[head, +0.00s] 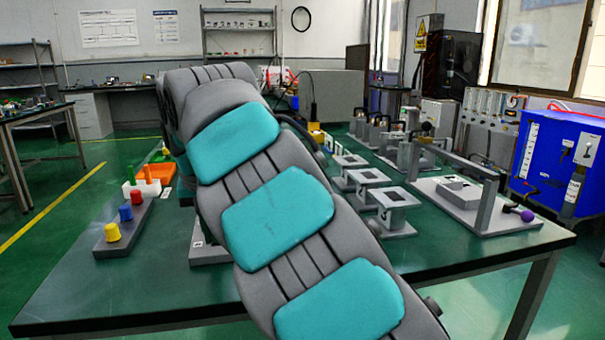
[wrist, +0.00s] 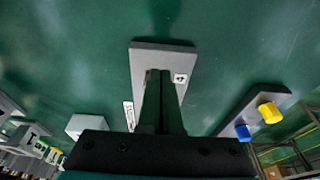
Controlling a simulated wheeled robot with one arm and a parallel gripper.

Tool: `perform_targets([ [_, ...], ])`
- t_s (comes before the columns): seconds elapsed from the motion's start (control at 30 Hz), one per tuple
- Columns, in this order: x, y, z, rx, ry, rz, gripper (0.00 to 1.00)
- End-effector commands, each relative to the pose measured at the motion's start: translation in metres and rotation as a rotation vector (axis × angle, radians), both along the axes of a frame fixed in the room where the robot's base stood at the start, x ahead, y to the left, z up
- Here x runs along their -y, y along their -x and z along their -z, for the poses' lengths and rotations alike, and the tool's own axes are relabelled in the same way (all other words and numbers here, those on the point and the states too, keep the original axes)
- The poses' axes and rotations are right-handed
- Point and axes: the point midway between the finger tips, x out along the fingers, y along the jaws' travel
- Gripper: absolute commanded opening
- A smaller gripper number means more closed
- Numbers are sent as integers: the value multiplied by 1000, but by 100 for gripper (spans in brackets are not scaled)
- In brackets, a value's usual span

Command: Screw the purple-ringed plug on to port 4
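The purple-ringed plug cannot be made out in either view. My arm hides the middle of the table in the head view, and my gripper does not show there. In the wrist view my gripper (wrist: 160,73) points down over a grey base plate (wrist: 165,52) with a small white label (wrist: 181,77) too small to read surely. Its dark fingers stand close together and cover the middle of the plate. Whether they hold anything cannot be told. Part of a grey base (head: 207,254) shows beside my arm in the head view. Port 4 cannot be identified.
A rack (head: 124,236) with yellow, blue and red caps stands on the table's left; it shows in the wrist view (wrist: 250,108). Grey square-topped stands (head: 393,198) and a lever fixture (head: 487,205) with a purple knob (head: 527,215) stand right. The table's front (head: 150,295) is clear.

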Motion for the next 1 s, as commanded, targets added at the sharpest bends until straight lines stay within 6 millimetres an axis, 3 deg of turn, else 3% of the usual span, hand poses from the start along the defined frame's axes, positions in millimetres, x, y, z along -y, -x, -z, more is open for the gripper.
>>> perform_targets([
  [1.0,-3,7,0,1,0,-1,0],
])
